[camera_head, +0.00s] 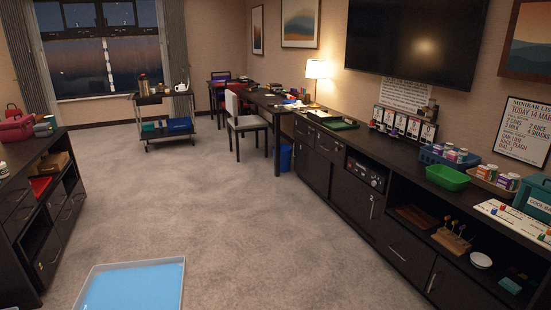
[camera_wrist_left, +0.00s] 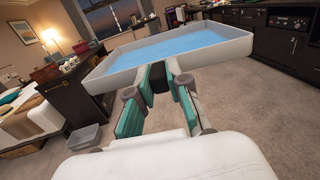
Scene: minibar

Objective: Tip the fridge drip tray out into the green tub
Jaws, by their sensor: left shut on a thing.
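The drip tray (camera_head: 180,282) is a wide, shallow, pale tray with a light blue layer of liquid in it. It shows at the bottom of the head view, cut off by the picture edge. In the left wrist view my left gripper (camera_wrist_left: 160,80) is shut on the near wall of the tray (camera_wrist_left: 104,82). The tray looks roughly level and held above the floor. A green tub (camera_head: 447,178) stands on the long dark cabinet at the right in the head view, well away from the tray. My right gripper is in neither view.
The cabinet top also holds a blue crate of small tubs (camera_head: 442,158), a tan tray of tubs (camera_head: 492,181) and a teal cool box (camera_head: 534,197). A dark cabinet (camera_head: 45,210) stands at the left. A chair (camera_head: 247,123) is further back. The carpet (camera_head: 225,210) between is clear.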

